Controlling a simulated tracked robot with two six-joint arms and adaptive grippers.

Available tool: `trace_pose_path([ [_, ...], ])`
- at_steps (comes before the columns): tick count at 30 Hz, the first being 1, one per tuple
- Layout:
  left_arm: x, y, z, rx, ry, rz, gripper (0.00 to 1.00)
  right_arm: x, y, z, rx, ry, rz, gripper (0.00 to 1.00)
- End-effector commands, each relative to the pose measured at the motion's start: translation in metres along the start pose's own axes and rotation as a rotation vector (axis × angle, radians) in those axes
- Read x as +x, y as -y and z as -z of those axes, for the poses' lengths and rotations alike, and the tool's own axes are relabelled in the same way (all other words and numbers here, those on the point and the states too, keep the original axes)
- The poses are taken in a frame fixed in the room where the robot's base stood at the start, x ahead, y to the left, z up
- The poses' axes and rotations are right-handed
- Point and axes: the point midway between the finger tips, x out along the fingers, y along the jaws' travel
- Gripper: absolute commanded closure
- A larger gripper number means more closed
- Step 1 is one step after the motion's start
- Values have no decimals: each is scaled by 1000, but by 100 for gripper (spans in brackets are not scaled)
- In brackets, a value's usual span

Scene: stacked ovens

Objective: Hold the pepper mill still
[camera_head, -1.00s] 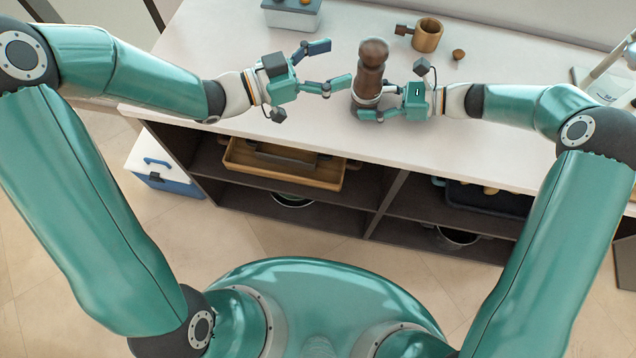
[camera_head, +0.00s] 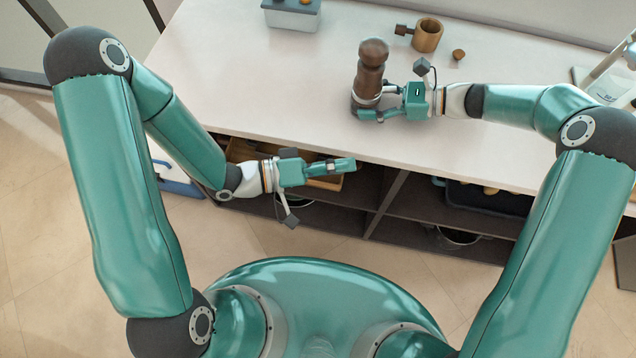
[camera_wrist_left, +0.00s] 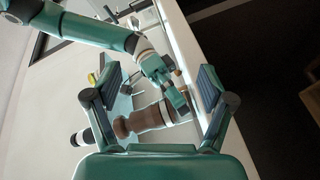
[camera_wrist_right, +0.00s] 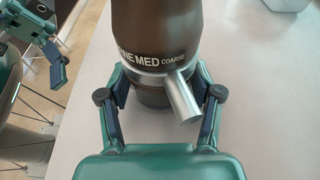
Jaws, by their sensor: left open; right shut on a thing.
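The brown pepper mill (camera_head: 370,70) stands upright on the white counter, near its front edge. My right gripper (camera_head: 370,115) is shut around its lower part, below the metal band with a short spout. My left gripper (camera_head: 340,166) is open and empty, in front of the counter's edge and apart from the mill. The left wrist view shows the mill (camera_wrist_left: 145,120) between the open fingers, some way beyond them.
A wooden mug (camera_head: 427,36) and a small round brown piece (camera_head: 458,54) are behind the mill. A grey box (camera_head: 292,14) is at the back left. Shelves below hold a wooden tray (camera_head: 240,150) and a dark tray (camera_head: 490,200). The counter left of the mill is clear.

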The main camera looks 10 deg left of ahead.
Motion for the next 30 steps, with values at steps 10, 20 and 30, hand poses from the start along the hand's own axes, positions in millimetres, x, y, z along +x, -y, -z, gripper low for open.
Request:
trace_pose_path([
  [10,-3,64,-20,80,120,327,18,-1,0,0,0,0,0,86],
  [20,-20,117,-29,55,133,561,18,0,0,0,0,0,0,86],
  [30,-28,132,-34,41,147,632,18,0,0,0,0,0,0,86],
])
